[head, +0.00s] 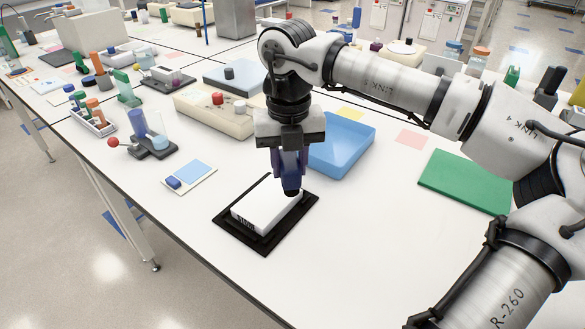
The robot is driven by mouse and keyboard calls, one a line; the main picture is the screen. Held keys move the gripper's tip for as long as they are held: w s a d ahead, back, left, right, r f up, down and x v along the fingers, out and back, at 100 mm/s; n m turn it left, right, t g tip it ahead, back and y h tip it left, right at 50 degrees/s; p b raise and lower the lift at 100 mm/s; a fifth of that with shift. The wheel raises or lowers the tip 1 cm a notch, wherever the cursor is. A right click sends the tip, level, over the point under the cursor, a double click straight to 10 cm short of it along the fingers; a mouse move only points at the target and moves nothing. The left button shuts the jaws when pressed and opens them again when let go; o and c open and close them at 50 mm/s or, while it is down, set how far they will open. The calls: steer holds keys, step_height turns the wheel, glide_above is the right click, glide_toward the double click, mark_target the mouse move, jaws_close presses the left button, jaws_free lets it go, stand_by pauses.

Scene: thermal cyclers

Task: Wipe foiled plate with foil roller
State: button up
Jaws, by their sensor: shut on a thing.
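The foiled plate (257,210) is a white, flat block with a light top, lying in a black holder (262,243) near the front of the table. My gripper (291,165) points straight down above the plate's back right part. It is shut on the foil roller (291,185), a dark piece with a purple tint between the fingers. The roller's lower end is at or just above the plate's top near its right edge; I cannot tell whether they touch. The fingers and roller hide part of the plate's far side.
A blue tray (341,146) stands close behind my gripper to the right. A beige device with knobs (214,112) is behind left. A green mat (466,181) lies at right. A stand with cylinders (152,146) and a card (189,177) are left. The table front right of the holder is clear.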

steer(key=shift+r+p, duration=1.15)
steer(key=shift+r, duration=1.1)
